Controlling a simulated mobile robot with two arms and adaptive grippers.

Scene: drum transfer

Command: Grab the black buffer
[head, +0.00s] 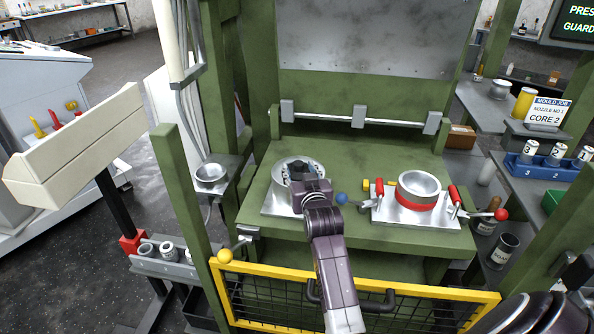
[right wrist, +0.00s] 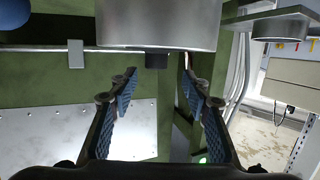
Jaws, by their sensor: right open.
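The right wrist picture appears upside down. In it a small black block (right wrist: 156,60), which looks like the black buffer, stands out from the end of a wide silver cylinder (right wrist: 156,22). My right gripper (right wrist: 159,80) is open with blue-padded fingers. The block lies in line with the gap, near the fingertips, and looks untouched. In the head view my right gripper (head: 300,170) is over the round silver part (head: 281,181) on the left plate and hides the block. My left gripper does not show.
To the right stands a fixture plate (head: 425,218) with a red-banded ring (head: 416,190) and red-handled clamps. A blue ball knob (head: 341,198) is close beside my right gripper. A yellow-framed guard (head: 400,298) crosses in front. A bar (head: 358,118) runs behind.

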